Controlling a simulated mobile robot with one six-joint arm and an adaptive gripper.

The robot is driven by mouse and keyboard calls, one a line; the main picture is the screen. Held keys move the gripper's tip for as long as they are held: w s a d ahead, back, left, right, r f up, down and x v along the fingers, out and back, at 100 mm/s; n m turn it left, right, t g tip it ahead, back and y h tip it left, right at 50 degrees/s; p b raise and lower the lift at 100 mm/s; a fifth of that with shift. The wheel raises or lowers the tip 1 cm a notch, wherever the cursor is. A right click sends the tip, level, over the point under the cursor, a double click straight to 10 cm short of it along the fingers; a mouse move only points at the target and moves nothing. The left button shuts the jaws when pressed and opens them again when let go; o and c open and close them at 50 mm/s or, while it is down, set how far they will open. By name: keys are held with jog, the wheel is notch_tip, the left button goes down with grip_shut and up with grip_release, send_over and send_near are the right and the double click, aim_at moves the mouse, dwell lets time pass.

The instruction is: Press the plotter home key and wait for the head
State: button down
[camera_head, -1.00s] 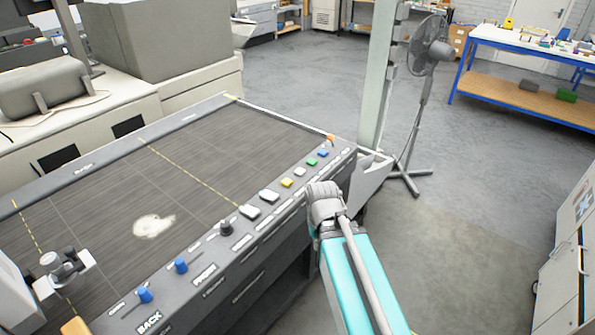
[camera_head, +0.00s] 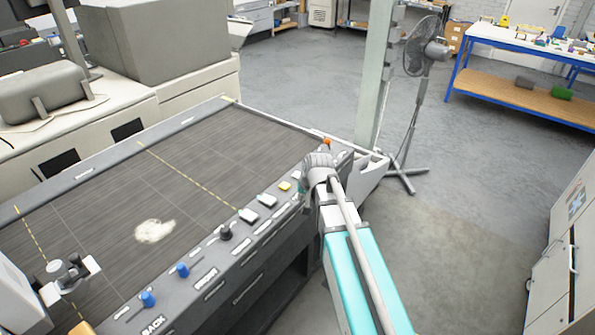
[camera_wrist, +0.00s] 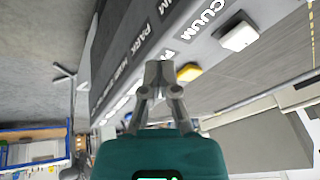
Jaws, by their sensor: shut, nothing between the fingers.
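The plotter (camera_head: 210,150) has a dark flat bed with a control strip along its near edge. I cannot tell from the labels which key is home. My gripper (camera_wrist: 157,70) is shut and empty, over the strip beyond the yellow key (camera_wrist: 188,72). I cannot tell whether the fingertips touch a key. The plotter head (camera_head: 68,272) stands at the bed's left end.
A black knob (camera_head: 226,232) and two blue knobs (camera_head: 182,270) sit further left on the strip. A pale patch (camera_head: 155,231) lies on the bed. A post (camera_head: 375,80) and a fan (camera_head: 425,50) stand beyond the right end.

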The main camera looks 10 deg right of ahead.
aim_at(295, 172)
jog(key=w+r+m+t+p, duration=0.1)
jog(key=w+r+t, duration=0.1)
jog(key=w+r, duration=0.2)
jog(key=w+d+r+m+t+p, duration=0.1)
jog(key=w+r, duration=0.3)
jog(key=w, duration=0.7)
jog(key=shift+w+d+m+t+y+p, duration=0.15)
jog(key=shift+d+m+t+y+p, duration=0.2)
jog(key=shift+m+t+p, duration=0.35)
jog(key=shift+f+b, duration=0.2)
jog(key=shift+b, duration=0.15)
notch_tip(295, 172, down, 8)
jog(key=b, duration=0.8)
jog(key=shift+f, duration=0.25)
jog(key=shift+f+b, duration=0.15)
jog(key=shift+b, duration=0.2)
jog(key=shift+f+b, duration=0.3)
jog(key=shift+f+b, duration=0.5)
dwell(1.0)
jog(key=shift+r, duration=0.2)
jog(key=shift+r+p, duration=0.8)
jog(key=shift+p, duration=0.2)
